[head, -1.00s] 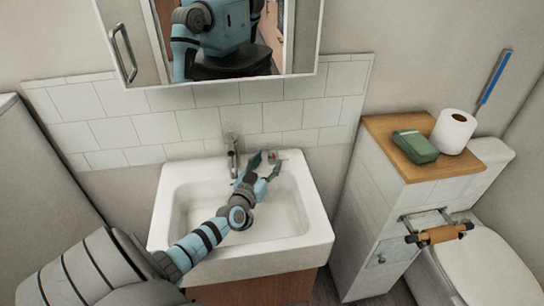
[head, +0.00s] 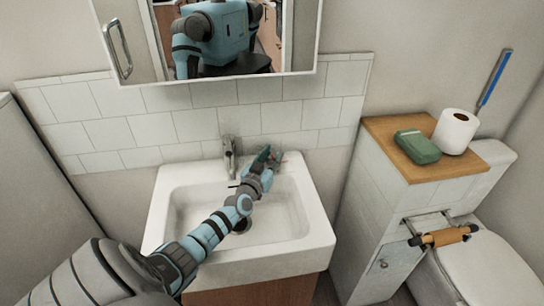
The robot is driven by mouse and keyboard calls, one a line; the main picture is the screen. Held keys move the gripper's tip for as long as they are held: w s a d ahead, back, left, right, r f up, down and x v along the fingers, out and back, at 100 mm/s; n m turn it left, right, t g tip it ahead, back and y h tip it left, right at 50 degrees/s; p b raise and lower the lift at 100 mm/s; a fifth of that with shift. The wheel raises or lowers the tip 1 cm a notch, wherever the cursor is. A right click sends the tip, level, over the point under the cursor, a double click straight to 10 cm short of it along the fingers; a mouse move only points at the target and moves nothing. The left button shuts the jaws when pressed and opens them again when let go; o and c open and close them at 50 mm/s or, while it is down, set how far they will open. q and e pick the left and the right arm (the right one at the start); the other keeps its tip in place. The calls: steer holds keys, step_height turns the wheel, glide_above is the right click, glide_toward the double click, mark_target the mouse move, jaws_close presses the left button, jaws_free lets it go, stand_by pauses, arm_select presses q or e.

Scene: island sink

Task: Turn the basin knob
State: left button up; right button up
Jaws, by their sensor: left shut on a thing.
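The white basin (head: 301,241) stands against the tiled wall. Its metal faucet (head: 229,150) rises at the back rim, left of my left gripper. My left gripper (head: 267,157) is at the basin's back rim, right of the faucet. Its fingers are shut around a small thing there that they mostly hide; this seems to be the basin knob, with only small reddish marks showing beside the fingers. My left arm reaches across the bowl from the lower left. My right gripper is not in view.
A mirror cabinet (head: 135,93) hangs above the basin. At the right, a tiled ledge with a wooden top (head: 382,125) carries a green box (head: 417,147) and a paper roll (head: 455,131). A toilet (head: 500,258) stands beyond. The bowl's right side is free.

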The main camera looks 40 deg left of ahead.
arm_select(q)
steer(key=shift+d+r+n+g+y+p, duration=0.15)
steer(key=shift+n+g+y+p, duration=0.2)
steer(key=shift+n+y+p, duration=0.65)
steer(key=shift+a+r+n+g+y+p, duration=0.1)
steer(key=shift+g+y+p, duration=0.4)
steer(key=shift+p, duration=1)
steer(key=shift+f+n+g+y+p, duration=0.1)
steer(key=shift+n+g+y+p, duration=0.15)
steer(key=shift+n+y+p, duration=0.25)
steer(key=shift+f+n+g+y, duration=0.15)
steer(key=shift+n+g+y, duration=0.55)
steer(key=shift+y, duration=0.4)
steer(key=shift+f+n+g+y+b, duration=0.1)
steer(key=shift+n+g+y+b, duration=0.25)
steer(key=shift+n+g+y, duration=0.3)
steer(key=shift+n+g+y+b, duration=0.6)
steer(key=shift+n+g+y, duration=0.15)
steer(key=shift+g+y, duration=0.15)
steer(key=shift+g, duration=0.25)
steer(key=o, duration=1.2)
